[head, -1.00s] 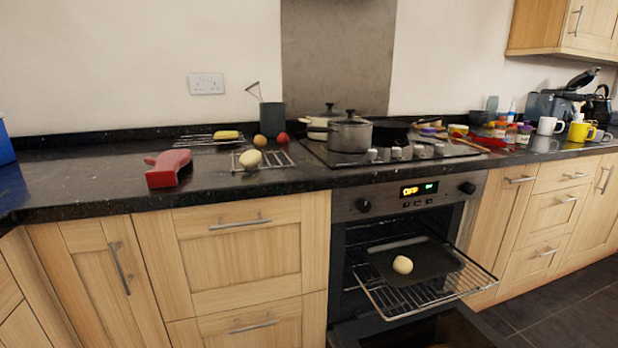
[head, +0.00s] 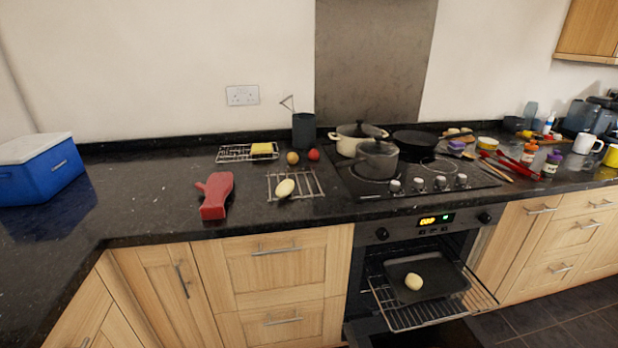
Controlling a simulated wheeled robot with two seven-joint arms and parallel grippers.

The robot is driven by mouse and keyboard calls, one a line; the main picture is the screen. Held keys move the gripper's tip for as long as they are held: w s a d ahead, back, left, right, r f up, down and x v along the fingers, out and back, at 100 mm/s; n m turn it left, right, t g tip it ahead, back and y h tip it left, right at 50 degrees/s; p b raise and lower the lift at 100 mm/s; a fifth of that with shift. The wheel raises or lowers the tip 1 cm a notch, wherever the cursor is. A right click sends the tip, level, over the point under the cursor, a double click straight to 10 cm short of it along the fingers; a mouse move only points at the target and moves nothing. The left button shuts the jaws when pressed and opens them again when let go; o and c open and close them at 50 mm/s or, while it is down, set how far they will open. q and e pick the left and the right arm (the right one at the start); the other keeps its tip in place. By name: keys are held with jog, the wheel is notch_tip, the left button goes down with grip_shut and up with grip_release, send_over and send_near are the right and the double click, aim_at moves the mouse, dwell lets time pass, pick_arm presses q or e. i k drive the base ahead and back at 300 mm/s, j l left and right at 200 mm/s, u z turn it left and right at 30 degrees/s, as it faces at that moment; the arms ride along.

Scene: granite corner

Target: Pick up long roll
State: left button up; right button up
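A long pale roll (head: 285,188) lies on the front wire rack (head: 312,186) on the dark granite counter, left of the hob. A rounder pale roll (head: 414,281) sits on a dark baking tray (head: 440,286) on the pulled-out oven shelf. Neither of my grippers shows in the head view, and nothing touches the long roll.
A red oven mitt (head: 215,196) stands left of the rack. Behind are a second rack (head: 231,153) with a yellow item, a dark utensil pot (head: 303,130) and pans (head: 376,160). The open oven (head: 400,318) juts out. A blue cooler (head: 42,172) stands far left.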

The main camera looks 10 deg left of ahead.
aim_at(285, 188)
jog(key=j+z, duration=0.1)
jog(key=z, duration=0.4)
jog(key=j+z, duration=0.1)
jog(key=z, duration=0.35)
jog(key=j+z, duration=0.1)
jog(key=z, duration=0.4)
jog(key=j+z, duration=0.1)
jog(key=z, duration=0.35)
jog(key=j+z, duration=0.1)
jog(key=z, duration=0.4)
jog(key=j+z, duration=0.1)
jog(key=z, duration=0.4)
jog(key=j+u, duration=0.1)
jog(key=u, duration=0.3)
jog(key=k+j+u, duration=0.1)
jog(key=u, duration=0.3)
jog(key=j+u, duration=0.15)
jog(key=u, duration=0.25)
jog(key=j+u, duration=0.15)
jog(key=u, duration=0.25)
